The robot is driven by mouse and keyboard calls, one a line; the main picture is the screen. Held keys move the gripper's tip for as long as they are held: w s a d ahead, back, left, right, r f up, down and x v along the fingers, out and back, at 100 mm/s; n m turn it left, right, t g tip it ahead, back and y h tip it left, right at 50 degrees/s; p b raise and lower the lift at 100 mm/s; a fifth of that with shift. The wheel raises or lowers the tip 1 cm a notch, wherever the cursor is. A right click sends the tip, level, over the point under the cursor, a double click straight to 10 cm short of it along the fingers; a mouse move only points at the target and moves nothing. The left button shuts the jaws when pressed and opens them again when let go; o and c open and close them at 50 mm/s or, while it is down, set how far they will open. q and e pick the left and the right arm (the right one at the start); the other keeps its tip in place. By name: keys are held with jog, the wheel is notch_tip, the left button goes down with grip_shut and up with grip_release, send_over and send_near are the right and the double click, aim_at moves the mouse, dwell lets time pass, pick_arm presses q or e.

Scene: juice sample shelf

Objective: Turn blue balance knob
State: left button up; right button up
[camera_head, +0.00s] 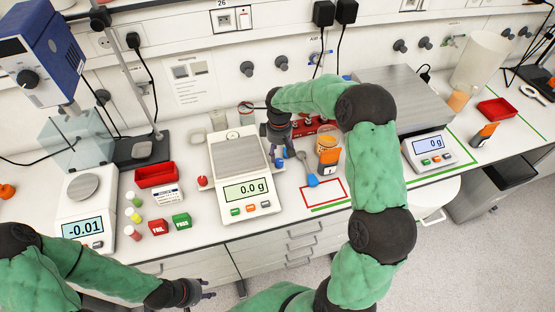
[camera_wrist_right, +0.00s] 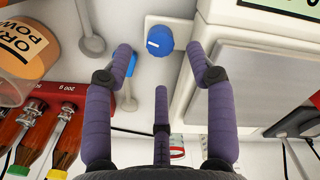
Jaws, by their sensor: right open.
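The blue balance knob (camera_wrist_right: 160,40), with a white mark on its face, sits at the side of the middle balance in the right wrist view. In the head view it shows (camera_head: 280,163) at the right side of the middle balance (camera_head: 251,207), which reads 0.0 g. My right gripper (camera_wrist_right: 161,62) is open and empty. In its view the knob lies beyond and between the spread fingertips, with no visible contact. In the head view my right gripper (camera_head: 279,138) hangs just behind the knob.
A red rack (camera_wrist_right: 70,93) with small bottles is near my right gripper. A red knob (camera_head: 202,182) is on the balance's left. Another balance (camera_head: 430,148) stands right.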

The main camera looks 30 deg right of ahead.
aim_at(279, 161)
notch_tip(279, 161, down, 6)
dwell(0.4)
grip_shut()
